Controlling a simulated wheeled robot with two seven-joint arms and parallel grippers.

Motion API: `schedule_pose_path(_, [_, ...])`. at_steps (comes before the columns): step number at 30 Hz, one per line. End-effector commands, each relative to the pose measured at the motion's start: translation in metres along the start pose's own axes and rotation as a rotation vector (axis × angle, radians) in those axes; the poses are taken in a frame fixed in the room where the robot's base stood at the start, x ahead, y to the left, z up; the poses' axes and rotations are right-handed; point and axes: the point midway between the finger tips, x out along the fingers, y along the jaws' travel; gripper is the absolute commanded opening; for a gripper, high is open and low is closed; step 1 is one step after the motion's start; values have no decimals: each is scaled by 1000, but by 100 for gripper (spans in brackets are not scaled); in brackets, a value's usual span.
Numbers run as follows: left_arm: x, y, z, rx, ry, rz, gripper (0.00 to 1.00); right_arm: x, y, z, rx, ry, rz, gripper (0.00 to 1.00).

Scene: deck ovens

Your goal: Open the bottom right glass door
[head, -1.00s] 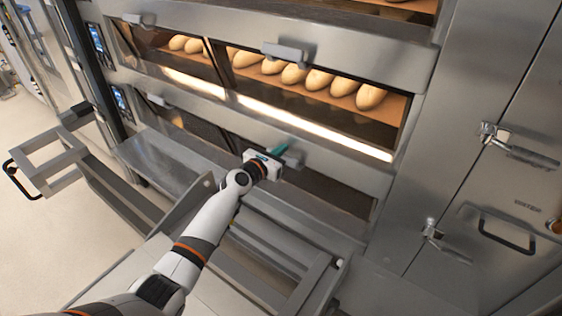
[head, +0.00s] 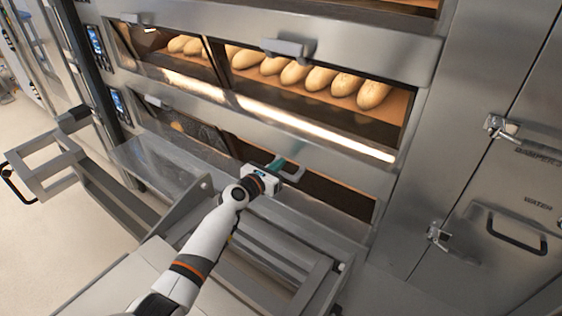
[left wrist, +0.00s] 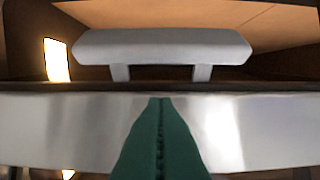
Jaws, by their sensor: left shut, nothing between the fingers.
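The bottom right glass door (head: 318,202) is in the lowest oven deck, in the middle of the head view. Its grey handle (head: 294,174) stands out below the metal bar, and brown interior shows behind it. The door looks partly tilted out; how far I cannot tell. My left gripper (head: 279,163) has its teal fingers at the left part of the handle, shut and empty. In the left wrist view, the handle (left wrist: 162,44) lies just beyond the shut green fingertips (left wrist: 160,103), over a bright metal strip. Contact is unclear. My right gripper is not in view.
Long loaves (head: 320,80) sit behind glass in the lit deck above, under another handle (head: 288,48). A metal frame (head: 42,165) projects at the lower left. Steel cabinet doors with latches (head: 500,127) stand at the right.

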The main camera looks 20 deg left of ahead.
Motion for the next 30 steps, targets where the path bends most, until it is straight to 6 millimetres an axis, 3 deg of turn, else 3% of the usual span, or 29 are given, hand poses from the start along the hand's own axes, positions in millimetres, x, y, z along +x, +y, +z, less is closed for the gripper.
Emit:
schedule_pose_path(3, [-14,0,-7,-2,0,-1,0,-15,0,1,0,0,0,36])
schedule_pose_path(17, [-57,-1,-12,0,1,-1,0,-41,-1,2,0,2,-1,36])
schedule_pose_path(30, [-61,-1,-12,0,4,-1,0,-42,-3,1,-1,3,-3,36])
